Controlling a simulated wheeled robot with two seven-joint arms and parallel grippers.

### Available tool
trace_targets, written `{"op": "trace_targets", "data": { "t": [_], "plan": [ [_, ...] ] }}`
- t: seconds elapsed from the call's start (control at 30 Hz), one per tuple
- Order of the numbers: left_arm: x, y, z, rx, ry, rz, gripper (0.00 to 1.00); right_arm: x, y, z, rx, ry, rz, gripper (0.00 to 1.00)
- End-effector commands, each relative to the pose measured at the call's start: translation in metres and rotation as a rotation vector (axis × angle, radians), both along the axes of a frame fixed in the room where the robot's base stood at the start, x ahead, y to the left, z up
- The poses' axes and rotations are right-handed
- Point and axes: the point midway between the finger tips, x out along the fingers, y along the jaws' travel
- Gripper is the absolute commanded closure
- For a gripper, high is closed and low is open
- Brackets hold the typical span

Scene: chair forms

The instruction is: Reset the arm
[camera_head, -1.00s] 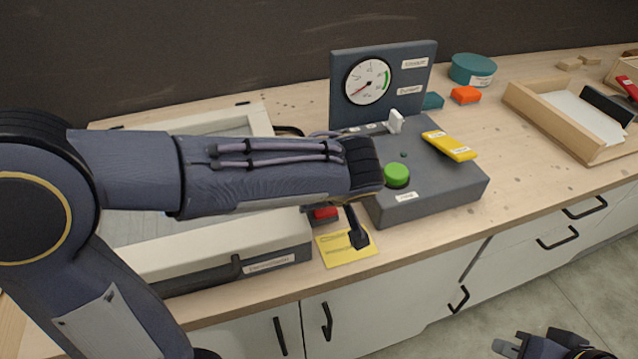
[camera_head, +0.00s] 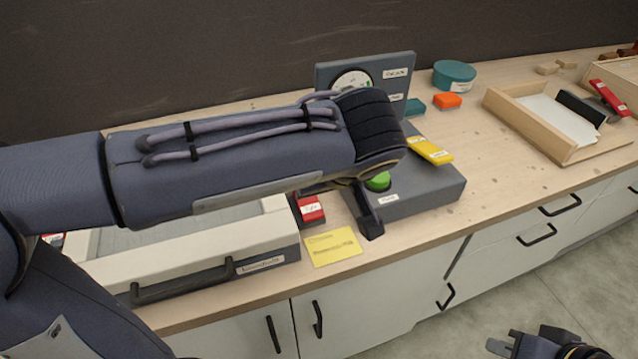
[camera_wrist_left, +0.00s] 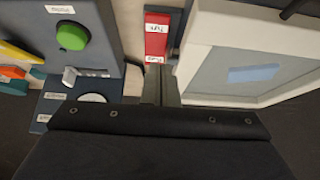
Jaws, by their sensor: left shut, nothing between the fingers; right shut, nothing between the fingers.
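My left arm reaches in from the left across the bench in the head view, over the dark grey box. My left gripper (camera_head: 370,223) points down at the front of the box, beside its green button (camera_head: 379,181); its upper part is hidden by the forearm. In the left wrist view the left fingers (camera_wrist_left: 160,85) are together and empty, just below a red labelled block (camera_wrist_left: 157,35). My right gripper (camera_head: 503,341) is at the bottom right, shut and empty, over the floor away from the bench.
A white-framed case (camera_head: 190,252) lies left of a yellow note (camera_head: 334,247). The box's gauge panel (camera_head: 390,84) stands behind my forearm.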

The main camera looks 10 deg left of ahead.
Motion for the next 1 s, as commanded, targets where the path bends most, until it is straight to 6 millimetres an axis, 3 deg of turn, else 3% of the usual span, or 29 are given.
{"op": "trace_targets", "data": {
  "t": [0.43, 0.57, 0.67, 0.8, 1.0],
  "plan": [
    [0.000, 0.000, 0.000, -0.001, 0.001, 0.000, 1.00, 0.000, 0.000, 0.000, 0.000, 0.000, 0.000, 1.00],
    [-0.006, 0.018, -0.001, -0.027, 0.050, -0.023, 1.00, 0.000, 0.000, 0.007, 0.000, 0.000, 0.000, 1.00],
    [-0.024, 0.052, -0.006, -0.096, 0.146, -0.091, 1.00, 0.000, 0.000, 0.020, 0.000, 0.000, 0.000, 1.00],
    [-0.073, 0.096, -0.015, -0.261, 0.234, -0.252, 1.00, 0.000, 0.000, 0.044, 0.000, 0.000, 0.000, 1.00],
    [-0.133, 0.113, -0.020, -0.410, 0.126, -0.450, 1.00, 0.000, 0.000, 0.071, 0.000, 0.000, 0.000, 1.00]
  ]
}}
